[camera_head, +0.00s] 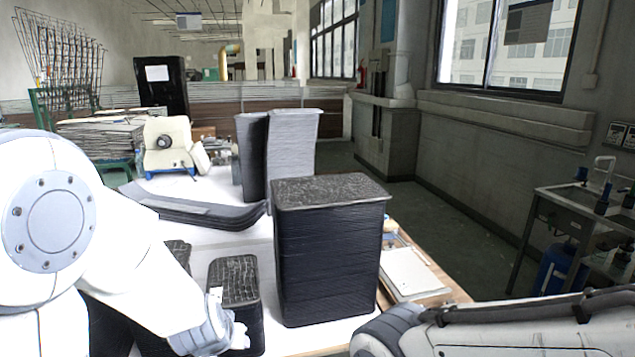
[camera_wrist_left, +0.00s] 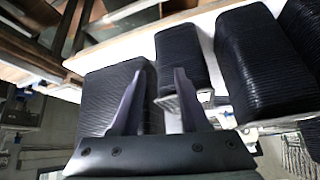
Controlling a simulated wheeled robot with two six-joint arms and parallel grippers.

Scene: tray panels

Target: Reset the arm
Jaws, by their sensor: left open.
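My left arm (camera_head: 150,290) reaches in from the left, its wrist low in front of a short black panel stack (camera_head: 232,282). The fingers of my left gripper (camera_wrist_left: 158,74) show in the left wrist view, spread apart with nothing held between them. Black ribbed stacks (camera_wrist_left: 262,65) lie beyond the fingers, and one (camera_wrist_left: 112,98) is partly behind the left finger. In the head view the fingers cannot be made out. Part of my right arm (camera_head: 510,325) shows at the lower right; its gripper is out of view.
A tall black stack (camera_head: 330,255) stands on the white table (camera_head: 200,190) right of my left wrist. Curved dark panels (camera_head: 195,208) lie behind it, with upright grey and black stacks (camera_head: 290,150) farther back. A white tray (camera_head: 412,272) lies at the right edge.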

